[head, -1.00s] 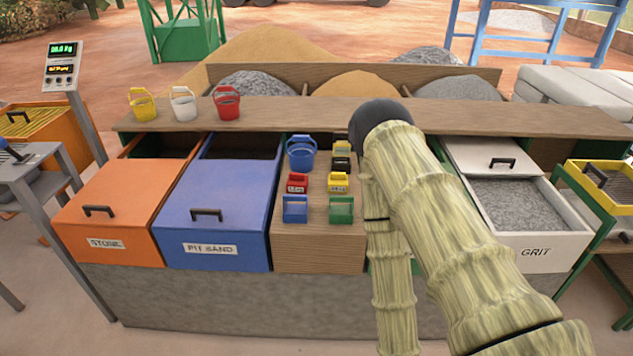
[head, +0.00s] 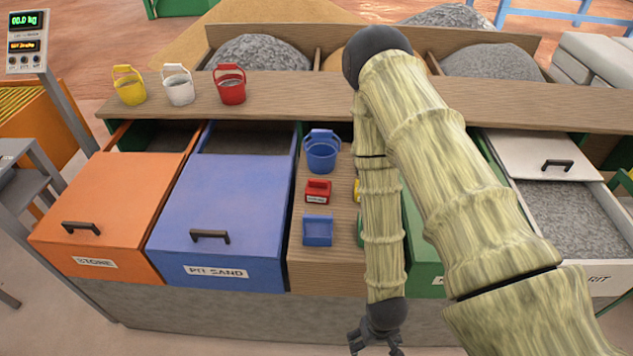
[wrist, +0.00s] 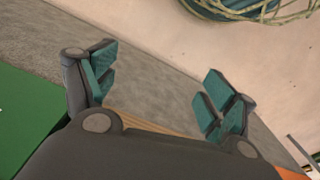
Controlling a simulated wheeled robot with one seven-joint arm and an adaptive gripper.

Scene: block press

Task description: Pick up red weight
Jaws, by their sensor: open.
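The red weight (head: 318,191) is a small red block with a handle and a pale label. It sits on the wooden strip between the blue drawer and my arm, in front of the blue bucket (head: 322,151) and behind a blue weight (head: 318,230). My gripper (head: 376,347) hangs low at the bottom of the head view, in front of the counter and well away from the red weight. In the wrist view my gripper (wrist: 160,95) has its teal-padded fingers spread wide with nothing between them. The red weight does not show in the wrist view.
The orange stone drawer (head: 115,213) and blue pit sand drawer (head: 222,210) stand to the left. My arm partly hides a yellow weight (head: 357,190) and a green drawer (head: 424,245). Yellow, white and red buckets (head: 231,88) stand on the shelf. A grit bin (head: 575,215) is at right.

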